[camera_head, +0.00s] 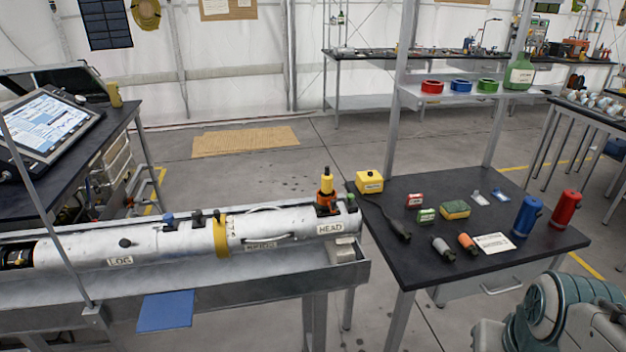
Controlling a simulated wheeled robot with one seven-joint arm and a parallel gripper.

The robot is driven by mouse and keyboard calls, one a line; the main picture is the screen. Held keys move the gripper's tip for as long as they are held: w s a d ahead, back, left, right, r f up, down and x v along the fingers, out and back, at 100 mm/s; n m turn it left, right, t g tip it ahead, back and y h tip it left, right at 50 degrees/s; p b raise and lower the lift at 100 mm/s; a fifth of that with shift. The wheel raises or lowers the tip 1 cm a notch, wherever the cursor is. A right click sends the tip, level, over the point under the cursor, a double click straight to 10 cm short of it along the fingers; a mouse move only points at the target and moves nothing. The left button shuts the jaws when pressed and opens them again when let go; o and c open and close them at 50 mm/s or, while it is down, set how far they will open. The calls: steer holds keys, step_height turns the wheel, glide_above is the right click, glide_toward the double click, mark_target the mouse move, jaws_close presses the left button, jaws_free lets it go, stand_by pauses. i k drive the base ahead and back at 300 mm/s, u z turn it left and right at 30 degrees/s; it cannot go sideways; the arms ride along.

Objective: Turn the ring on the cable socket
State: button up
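A long silver cylinder (180,246) labelled LOG and HEAD lies on a metal bench at left and centre. Near its right end, by the HEAD label, an orange and yellow upright fitting (327,187) with a black base stands on top. This looks like the cable socket; a separate ring on it is too small to make out. A black cable with a thick dark plug end (399,229) lies on the dark table, next to a yellow box (369,182). My gripper is not in view; only part of my arm shows at the lower right.
The dark table (440,273) holds small red and green boxes, a sponge, small grey and orange cylinders, a white card, and blue (527,216) and red (565,209) bottles. A metal post (397,110) rises behind it. A blue panel (165,311) juts from the bench front.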

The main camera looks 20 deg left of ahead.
mark_target(329, 198)
steer(key=u, duration=0.85)
steer(key=i, duration=0.8)
steer(key=u, duration=0.75)
